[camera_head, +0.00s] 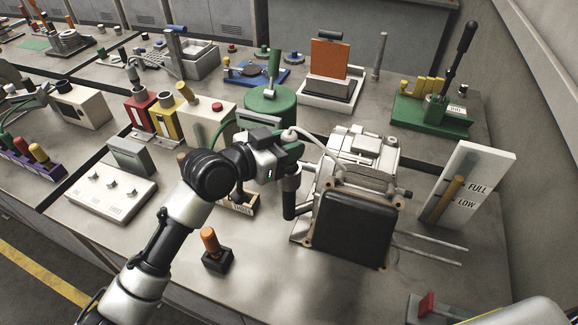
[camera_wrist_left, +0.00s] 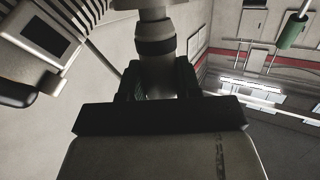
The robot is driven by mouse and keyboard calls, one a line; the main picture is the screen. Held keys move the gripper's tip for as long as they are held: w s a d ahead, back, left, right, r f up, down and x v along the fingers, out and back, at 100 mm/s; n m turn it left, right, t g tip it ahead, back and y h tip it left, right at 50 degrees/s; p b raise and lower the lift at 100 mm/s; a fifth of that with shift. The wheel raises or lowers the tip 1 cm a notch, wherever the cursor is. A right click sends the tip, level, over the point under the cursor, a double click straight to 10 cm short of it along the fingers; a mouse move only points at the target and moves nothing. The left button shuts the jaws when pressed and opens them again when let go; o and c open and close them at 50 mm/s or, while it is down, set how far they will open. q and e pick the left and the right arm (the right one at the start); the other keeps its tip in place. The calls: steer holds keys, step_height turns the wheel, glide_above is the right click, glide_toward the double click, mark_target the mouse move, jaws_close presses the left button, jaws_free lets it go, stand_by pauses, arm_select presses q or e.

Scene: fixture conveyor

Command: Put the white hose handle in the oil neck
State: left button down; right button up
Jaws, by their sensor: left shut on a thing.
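My left gripper (camera_head: 288,150) is shut on the white hose handle (camera_head: 291,134) at the left side of the engine block. In the left wrist view the pale handle with a dark band (camera_wrist_left: 155,38) stands between the dark fingers (camera_wrist_left: 158,82). A thin pale hose runs right from the handle toward the engine. A black upright elbow neck (camera_head: 290,197), seemingly the oil neck, is on the engine's left side, just below the gripper. Its mouth is hidden by the gripper, so I cannot tell whether the handle touches it. My right gripper is not seen.
The engine (camera_head: 352,230) with its dark front cover stands on the bench. A white FULL/LOW gauge board (camera_head: 481,175) is to its right. An orange-topped peg (camera_head: 210,240) stands in front left. Green, red and yellow fixtures crowd the back. The bench front is mostly free.

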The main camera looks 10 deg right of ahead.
arm_select(q)
steer(key=shift+f, duration=0.1)
steer(key=c, duration=0.7)
jaws_free()
